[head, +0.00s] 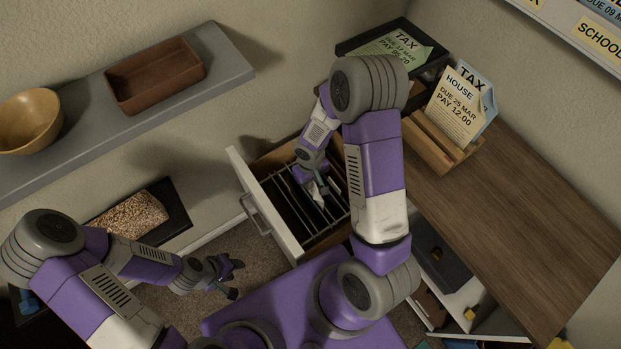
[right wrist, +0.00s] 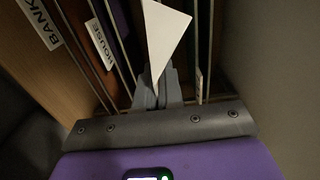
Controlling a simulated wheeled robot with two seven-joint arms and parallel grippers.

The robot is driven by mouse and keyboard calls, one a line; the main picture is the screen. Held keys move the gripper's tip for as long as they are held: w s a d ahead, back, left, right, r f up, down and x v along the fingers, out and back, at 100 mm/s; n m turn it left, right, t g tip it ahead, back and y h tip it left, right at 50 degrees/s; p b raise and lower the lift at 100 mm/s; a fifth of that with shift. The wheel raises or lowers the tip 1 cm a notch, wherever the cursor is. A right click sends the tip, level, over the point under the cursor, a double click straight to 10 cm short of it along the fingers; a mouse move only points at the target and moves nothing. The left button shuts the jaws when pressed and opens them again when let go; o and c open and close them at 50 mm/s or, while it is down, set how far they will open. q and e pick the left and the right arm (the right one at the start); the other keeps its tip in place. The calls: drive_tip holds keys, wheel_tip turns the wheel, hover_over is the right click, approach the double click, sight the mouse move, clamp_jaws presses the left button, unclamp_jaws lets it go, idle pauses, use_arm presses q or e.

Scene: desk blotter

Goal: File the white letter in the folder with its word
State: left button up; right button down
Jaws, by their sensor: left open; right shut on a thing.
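My right gripper (right wrist: 157,92) is shut on a white letter (right wrist: 166,32), whose face shows no readable word. In the head view this gripper (head: 316,186) reaches down into the open drawer (head: 262,203), among upright folders. In the right wrist view a BANK folder tab (right wrist: 42,22) is at far left and a HOUSE folder tab (right wrist: 100,43) is left of the letter. Another tab (right wrist: 198,86) to the right is too edge-on to read. How deep the letter sits between the folders is unclear. My left gripper (head: 232,278) is open and empty, left of the drawer.
A wooden rack (head: 432,146) on the desk (head: 520,215) holds HOUSE and TAX papers. A black tray (head: 432,72) holds a green TAX sheet (head: 395,50). A grey shelf (head: 225,65) carries a brown box (head: 155,75) and a bowl (head: 28,120). The desk's right part is clear.

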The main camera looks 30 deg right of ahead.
drive_tip(key=shift+f, duration=0.35)
drive_tip(key=c, duration=1.2)
unclamp_jaws()
drive_tip(key=shift+r+p, duration=1.65)
drive_tip(key=shift+r, duration=2.15)
